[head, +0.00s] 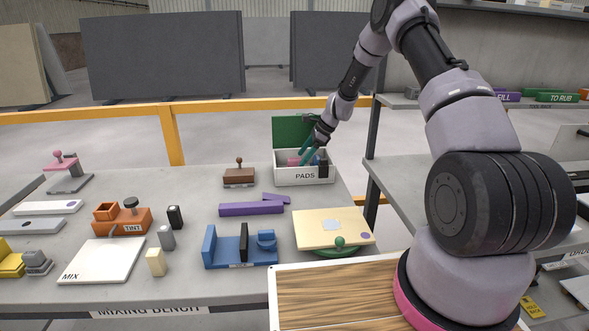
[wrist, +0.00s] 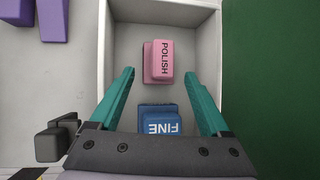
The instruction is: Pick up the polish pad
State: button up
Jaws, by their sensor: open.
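The polish pad (wrist: 163,60) is a pink block lettered POLISH. In the wrist view it lies in a white box, ahead of my fingertips and roughly between their lines. In the head view a bit of the pink pad (head: 294,161) shows inside the box marked PADS (head: 290,178). My gripper (wrist: 162,75) is open, with two teal fingers spread and nothing between the tips. It also shows over the box in the head view (head: 308,154). A blue pad lettered FINE (wrist: 158,118) lies nearer my palm, between the fingers, partly hidden by the gripper body.
The box walls (wrist: 104,50) stand close on both sides of the fingers. A green lid (head: 294,130) stands open behind the box. Purple blocks (head: 250,208), a brown stamp-like tool (head: 239,177) and a blue holder (head: 222,250) stand on the bench nearby.

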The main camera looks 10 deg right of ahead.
aim_at(298, 160)
jog(key=x, duration=0.5)
jog(key=shift+a+f, duration=0.15)
jog(key=shift+a, duration=0.3)
jog(key=c, duration=1.2)
